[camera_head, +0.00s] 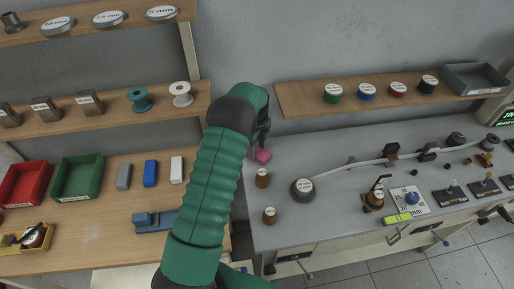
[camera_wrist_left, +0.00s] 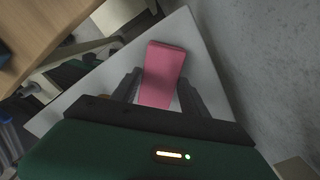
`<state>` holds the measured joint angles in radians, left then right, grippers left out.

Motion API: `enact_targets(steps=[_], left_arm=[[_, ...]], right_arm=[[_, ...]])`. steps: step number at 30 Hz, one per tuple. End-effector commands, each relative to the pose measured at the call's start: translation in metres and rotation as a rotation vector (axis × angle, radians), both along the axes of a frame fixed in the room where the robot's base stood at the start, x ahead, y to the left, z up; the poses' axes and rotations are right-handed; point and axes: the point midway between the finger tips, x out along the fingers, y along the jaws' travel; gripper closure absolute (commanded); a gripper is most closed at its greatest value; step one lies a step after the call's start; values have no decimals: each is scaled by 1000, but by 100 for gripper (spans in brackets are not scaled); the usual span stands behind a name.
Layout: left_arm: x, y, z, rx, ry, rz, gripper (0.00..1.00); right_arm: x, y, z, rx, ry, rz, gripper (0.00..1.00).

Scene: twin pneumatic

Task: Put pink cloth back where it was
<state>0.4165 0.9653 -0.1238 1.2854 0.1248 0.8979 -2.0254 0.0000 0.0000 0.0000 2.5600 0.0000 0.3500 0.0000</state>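The pink cloth (camera_head: 262,156) is a small folded block near the left edge of the grey bench, just below my left gripper (camera_head: 264,138). In the left wrist view the cloth (camera_wrist_left: 164,72) lies between the two fingers of my left gripper (camera_wrist_left: 160,86) and reaches past their tips. The fingers are spread to either side of it, with a narrow gap on the left. My left arm hides part of the bench's left end in the head view. My right gripper is not in view.
Brown knobs (camera_head: 262,178) and a round grey weight (camera_head: 303,189) stand close by on the grey bench (camera_head: 330,235). A wooden shelf (camera_head: 310,98) with coloured rolls hangs above. The wooden table (camera_head: 100,235) at left holds red (camera_head: 27,183) and green (camera_head: 78,176) bins.

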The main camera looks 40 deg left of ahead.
Motion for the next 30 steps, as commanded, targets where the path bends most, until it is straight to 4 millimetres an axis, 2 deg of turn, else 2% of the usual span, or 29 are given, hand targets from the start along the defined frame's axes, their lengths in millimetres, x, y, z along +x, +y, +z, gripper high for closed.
enact_targets(steps=[1,4,14,17,24,30], left_arm=[[0,0,0,0,1,0,40],[0,0,0,0,1,0,29],[0,0,4,0,-2,0,29],[1,0,18,0,-4,0,29],[1,0,79,1,-5,0,29],[1,0,114,-2,-2,1,29]], right_arm=[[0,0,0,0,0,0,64],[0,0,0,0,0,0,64],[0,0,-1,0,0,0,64],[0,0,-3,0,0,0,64],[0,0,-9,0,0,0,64],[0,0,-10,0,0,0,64]])
